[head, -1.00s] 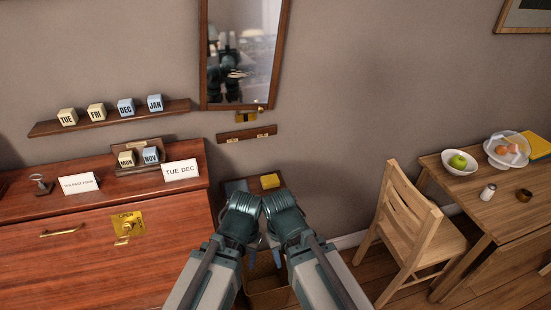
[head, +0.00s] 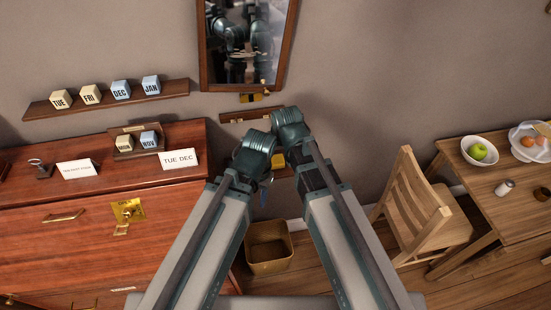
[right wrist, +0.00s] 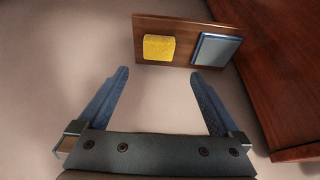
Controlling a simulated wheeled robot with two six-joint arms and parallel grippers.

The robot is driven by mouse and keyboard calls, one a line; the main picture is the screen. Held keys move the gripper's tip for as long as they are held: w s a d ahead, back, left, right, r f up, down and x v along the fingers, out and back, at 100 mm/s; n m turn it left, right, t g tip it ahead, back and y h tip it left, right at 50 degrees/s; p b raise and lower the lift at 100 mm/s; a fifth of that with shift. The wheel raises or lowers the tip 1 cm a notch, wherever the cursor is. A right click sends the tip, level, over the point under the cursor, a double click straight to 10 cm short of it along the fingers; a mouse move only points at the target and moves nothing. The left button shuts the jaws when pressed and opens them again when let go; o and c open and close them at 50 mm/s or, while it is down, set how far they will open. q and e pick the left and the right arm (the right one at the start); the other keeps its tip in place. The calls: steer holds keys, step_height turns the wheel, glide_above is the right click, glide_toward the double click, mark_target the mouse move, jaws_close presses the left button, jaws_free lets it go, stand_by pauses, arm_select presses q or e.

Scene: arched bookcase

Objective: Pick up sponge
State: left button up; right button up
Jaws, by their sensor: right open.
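The sponge is a yellow block (right wrist: 159,48) on a small brown wooden shelf (right wrist: 150,27) in the right wrist view. A grey-blue square item (right wrist: 216,48) lies beside it. My right gripper (right wrist: 158,76) is open and empty, its two blue fingers pointing toward the shelf with the sponge ahead, between their lines and apart from them. In the head view a bit of the yellow sponge (head: 278,161) shows between my arms; the rest is hidden by them. My left gripper is mostly hidden below its wrist; only a small blue part (head: 264,198) shows, so its jaws cannot be judged.
A wooden dresser (head: 60,250) stands left, with date blocks and cards on top. A bin (head: 270,266) sits on the floor below my arms. A chair (head: 425,215) and table (head: 500,190) stand right. A mirror (head: 286,60) hangs above.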

steer(key=b, duration=0.8)
glide_toward(275, 159)
step_height(275, 159, down, 3)
steer(key=shift+f, duration=0.15)
steer(key=shift+w+r+b+x, duration=0.1)
steer(key=shift+w+b+x, duration=0.05)
steer(key=shift+b+x, duration=0.7)
steer(key=shift+w+r+b+x, duration=0.1)
steer(key=shift+w+b+x, duration=0.1)
steer(key=shift+b+x, duration=0.6)
steer(key=shift+w+b+x, duration=0.15)
steer(key=shift+b+x, duration=0.4)
steer(key=shift+x, duration=0.6)
steer(key=shift+r, duration=0.1)
steer(key=c, duration=1.1)
steer(key=shift+r, duration=0.2)
